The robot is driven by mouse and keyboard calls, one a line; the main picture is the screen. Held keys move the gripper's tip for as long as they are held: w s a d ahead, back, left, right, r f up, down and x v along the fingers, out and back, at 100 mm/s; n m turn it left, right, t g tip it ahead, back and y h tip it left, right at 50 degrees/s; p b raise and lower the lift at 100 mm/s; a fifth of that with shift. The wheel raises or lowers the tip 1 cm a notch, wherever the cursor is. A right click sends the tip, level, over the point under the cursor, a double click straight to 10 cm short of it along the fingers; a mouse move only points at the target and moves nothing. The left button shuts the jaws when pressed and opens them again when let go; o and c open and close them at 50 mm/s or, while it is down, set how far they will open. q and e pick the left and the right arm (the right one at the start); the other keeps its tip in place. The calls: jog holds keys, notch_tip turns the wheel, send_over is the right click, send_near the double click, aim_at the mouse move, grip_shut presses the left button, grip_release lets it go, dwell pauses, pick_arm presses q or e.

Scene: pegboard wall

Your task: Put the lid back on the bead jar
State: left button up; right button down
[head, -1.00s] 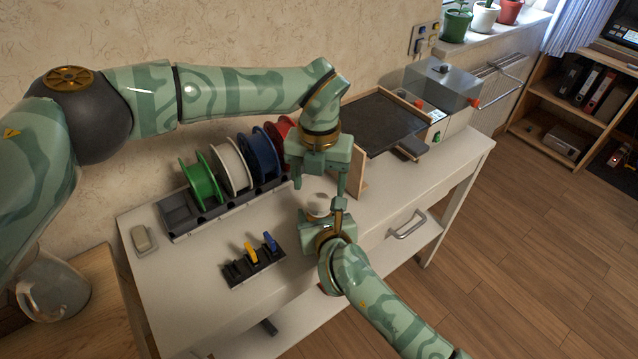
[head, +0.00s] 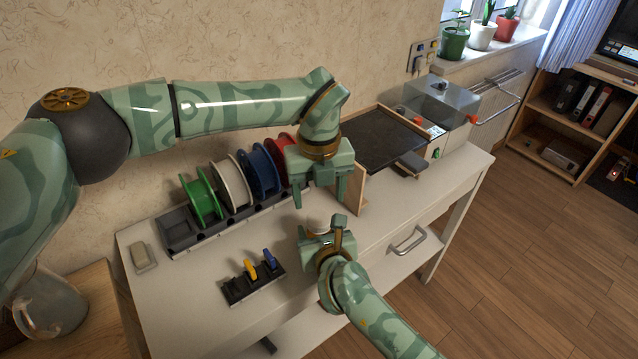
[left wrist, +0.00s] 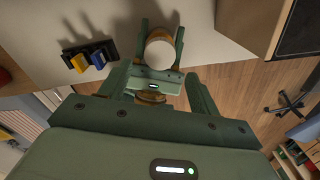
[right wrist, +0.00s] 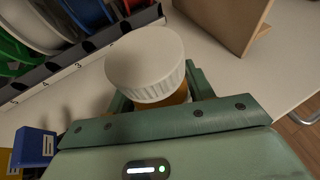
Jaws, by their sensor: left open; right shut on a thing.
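The bead jar (right wrist: 177,97) is an orange-amber body held upright between the fingers of my right gripper (head: 321,222). The white ribbed lid (right wrist: 148,66) sits on top of the jar and hides its mouth. I cannot tell whether it is screwed tight. The lid also shows as a pale disc in the left wrist view (left wrist: 160,54) and partly in the head view (head: 317,229). My left gripper (head: 318,202) is open and empty, pointing down just above the lid, apart from it.
A rack of spools (head: 232,181) stands along the wall side of the bench. A small dark holder (head: 252,285) with yellow and blue pieces lies in front. An upright wooden board (head: 357,190) stands close right of my left gripper. Bare bench top (head: 185,290) lies at front left.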

aim_at(319, 218)
pick_arm(q)
notch_tip(319, 218, down, 6)
dwell(0.4)
jog(key=c, duration=1)
jog(key=m, duration=0.6)
jog(key=shift+m, duration=0.3)
